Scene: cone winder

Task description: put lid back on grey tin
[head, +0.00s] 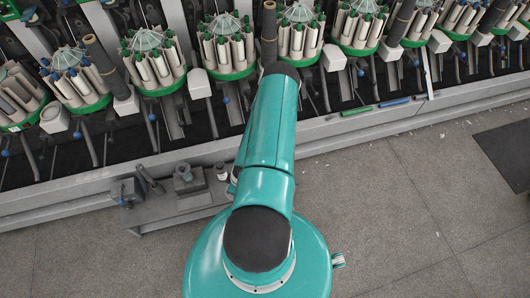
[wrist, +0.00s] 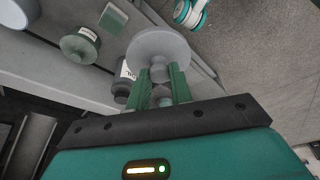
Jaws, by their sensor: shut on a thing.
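My gripper (wrist: 162,78) is shut on the stem of a round grey lid (wrist: 160,44) in the wrist view. The lid's broad disc is beyond the fingertips, clear of the things around it in the picture. In the head view my arm hides the gripper and lid.
A low grey bench (head: 180,206) in the head view holds a blue-grey box (head: 127,191), a dark block (head: 188,181) and a small bottle (head: 221,171). The winding machine with its many cones (head: 155,62) runs behind. Floor (head: 400,220) is open on the right.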

